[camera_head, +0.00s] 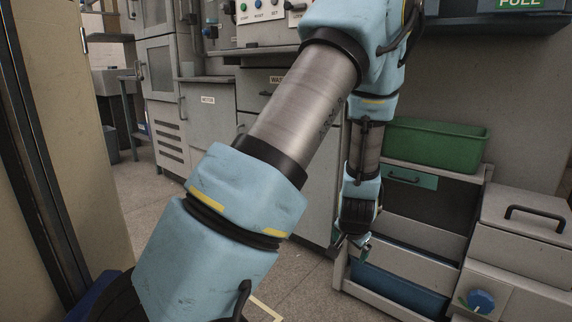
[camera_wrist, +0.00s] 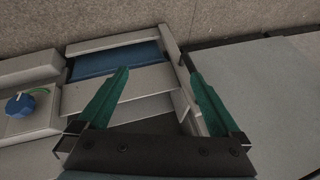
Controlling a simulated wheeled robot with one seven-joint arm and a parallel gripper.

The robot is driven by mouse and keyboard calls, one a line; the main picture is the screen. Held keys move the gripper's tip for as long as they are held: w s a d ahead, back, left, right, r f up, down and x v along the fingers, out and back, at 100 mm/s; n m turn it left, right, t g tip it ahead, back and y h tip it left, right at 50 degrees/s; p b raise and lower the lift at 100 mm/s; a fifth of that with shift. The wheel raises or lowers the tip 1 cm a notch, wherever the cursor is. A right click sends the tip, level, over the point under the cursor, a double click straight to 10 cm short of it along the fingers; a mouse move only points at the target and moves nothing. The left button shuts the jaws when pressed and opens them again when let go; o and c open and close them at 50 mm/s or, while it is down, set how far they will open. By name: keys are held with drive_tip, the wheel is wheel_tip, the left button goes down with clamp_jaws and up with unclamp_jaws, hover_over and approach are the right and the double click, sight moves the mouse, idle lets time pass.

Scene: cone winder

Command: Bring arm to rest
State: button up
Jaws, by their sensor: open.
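My gripper (camera_head: 353,241) hangs at the end of my bent arm, pointing down in front of the grey shelf rack (camera_head: 340,272). In the wrist view its two green fingers (camera_wrist: 155,103) are spread apart with nothing between them. Beyond the fingers the wrist view shows pale rack boards and a blue bin. My pale blue and metal arm crosses the middle of the head view and hides part of the machine behind it.
A green bin (camera_head: 435,146) sits on top of the rack, and a blue bin (camera_head: 398,290) is low in it. A grey box with a blue knob (camera_head: 481,300) stands at right. Grey cabinets (camera_head: 208,125) stand behind. Bare floor (camera_head: 150,190) shows at left.

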drive_tip(key=s+a+r+n+g+p, duration=0.1)
drive_tip(key=s+a+r+n+g, duration=0.2)
drive_tip(key=a+r, duration=0.4)
drive_tip(key=s+a+r+n+y+p, duration=0.1)
drive_tip(key=s+a+r+n, duration=0.25)
drive_tip(key=s+a, duration=0.4)
drive_tip(key=s+a+r+n+g+p, duration=0.1)
drive_tip(key=s+a+r+n+g, duration=0.1)
drive_tip(key=a+r, duration=0.6)
wheel_tip(320, 180, up, 35)
drive_tip(key=a+p, duration=0.1)
drive_tip(key=p, duration=3.6)
drive_tip(key=shift+a+r+p, duration=0.15)
drive_tip(key=shift+p, duration=0.15)
